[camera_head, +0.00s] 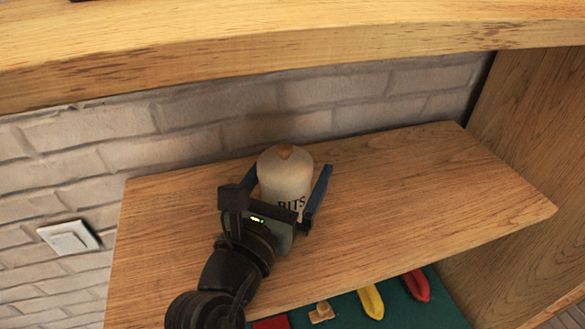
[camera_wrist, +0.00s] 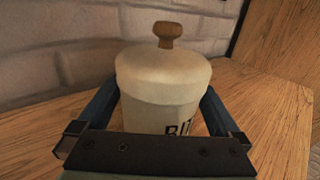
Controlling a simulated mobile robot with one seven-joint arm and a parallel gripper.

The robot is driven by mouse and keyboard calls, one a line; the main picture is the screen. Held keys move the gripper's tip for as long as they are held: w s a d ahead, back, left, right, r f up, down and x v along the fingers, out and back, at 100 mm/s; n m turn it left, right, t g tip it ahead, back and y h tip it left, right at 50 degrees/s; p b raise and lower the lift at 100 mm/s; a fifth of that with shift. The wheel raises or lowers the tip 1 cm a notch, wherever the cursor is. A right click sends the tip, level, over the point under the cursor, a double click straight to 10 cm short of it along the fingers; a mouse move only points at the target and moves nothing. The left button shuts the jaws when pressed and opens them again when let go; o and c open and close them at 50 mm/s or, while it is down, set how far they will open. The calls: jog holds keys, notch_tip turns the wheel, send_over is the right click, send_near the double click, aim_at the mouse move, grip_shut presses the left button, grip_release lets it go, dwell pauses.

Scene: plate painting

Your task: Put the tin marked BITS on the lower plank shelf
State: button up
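The tin marked BITS (camera_head: 284,178) is cream with a domed lid and a wooden knob. It stands upright on the lower plank shelf (camera_head: 420,185), toward the back near the brick wall. My gripper (camera_head: 290,175) reaches in from the front with one finger on each side of the tin. A gap shows between the right finger and the tin, so the fingers look open around it. In the wrist view the tin (camera_wrist: 160,95) fills the middle between the fingers, and the gripper body hides its lower part and some of its lettering.
A thick upper plank (camera_head: 270,45) runs above. A wooden side panel (camera_head: 535,130) closes the right. Below the shelf lies a green surface (camera_head: 440,312) with a yellow piece (camera_head: 371,302) and a red piece (camera_head: 416,285). The shelf right of the tin is clear.

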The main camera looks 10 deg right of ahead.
aim_at(275, 200)
jog(key=shift+r, duration=0.15)
jog(key=b+v, duration=0.3)
jog(key=v, duration=0.9)
